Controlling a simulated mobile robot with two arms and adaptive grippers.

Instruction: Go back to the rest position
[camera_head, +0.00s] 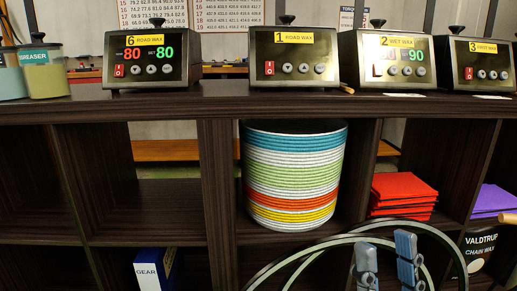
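My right gripper (385,265) shows at the bottom right, in front of the shelf unit. Its two blue-grey fingers point up and stand apart, with no held object visible between them. The rest of this gripper is cut off by the lower edge of the picture. My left gripper is not in view.
The dark shelf unit (95,108) spans the view. Wax heaters (285,68) and jars (44,82) stand on top. Its compartments hold a striped round stack (294,172), red pads (402,186) and a gear box (150,272). Dark and pale curved bands surround the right gripper.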

